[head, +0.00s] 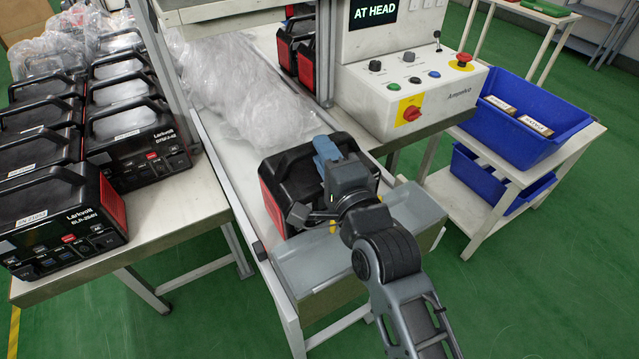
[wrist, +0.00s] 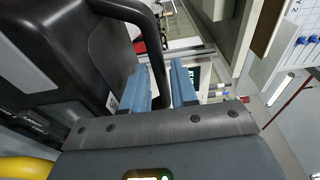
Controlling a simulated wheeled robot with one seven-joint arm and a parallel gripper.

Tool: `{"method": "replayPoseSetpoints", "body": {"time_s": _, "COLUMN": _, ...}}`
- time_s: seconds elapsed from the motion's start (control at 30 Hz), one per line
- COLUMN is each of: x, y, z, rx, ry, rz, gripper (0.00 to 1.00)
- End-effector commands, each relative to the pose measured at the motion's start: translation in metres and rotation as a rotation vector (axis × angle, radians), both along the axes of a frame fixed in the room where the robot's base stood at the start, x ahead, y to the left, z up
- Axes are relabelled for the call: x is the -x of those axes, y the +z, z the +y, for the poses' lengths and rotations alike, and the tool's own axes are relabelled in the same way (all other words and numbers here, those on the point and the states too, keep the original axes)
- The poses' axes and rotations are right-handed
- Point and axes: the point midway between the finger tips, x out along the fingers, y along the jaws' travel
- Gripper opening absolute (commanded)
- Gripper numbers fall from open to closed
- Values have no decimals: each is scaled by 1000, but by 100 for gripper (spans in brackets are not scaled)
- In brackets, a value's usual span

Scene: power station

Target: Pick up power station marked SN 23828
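A black power station with red side panels (head: 273,207) sits at the near end of the white conveyor table in the head view. My gripper (head: 326,150) is over its top, at the handle. In the wrist view the dark body of the station (wrist: 75,50) fills the left, with a small pale label on it that I cannot read. Its black handle (wrist: 150,48) runs down between the two blue fingers of my gripper (wrist: 162,88).
Several similar power stations (head: 62,222) stand on a table at left, some by clear plastic wrap. More plastic (head: 240,85) lies behind the held station. A control box (head: 412,95) and blue bins (head: 535,112) are at right. A grey translucent tray (head: 320,262) is in front.

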Motion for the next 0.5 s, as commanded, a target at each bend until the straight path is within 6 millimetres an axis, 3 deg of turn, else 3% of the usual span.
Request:
{"method": "replayPoseSetpoints", "body": {"time_s": 0.1, "x": -9, "y": 0, "z": 4, "rx": -1, "ry": 1, "rz": 0, "gripper": 28}}
{"method": "replayPoseSetpoints", "body": {"time_s": 0.37, "x": -10, "y": 0, "z": 5, "rx": -1, "ry": 0, "rz": 0, "gripper": 27}}
{"method": "replayPoseSetpoints", "body": {"time_s": 0.5, "x": -10, "y": 0, "z": 5, "rx": -1, "ry": 0, "rz": 0, "gripper": 13}}
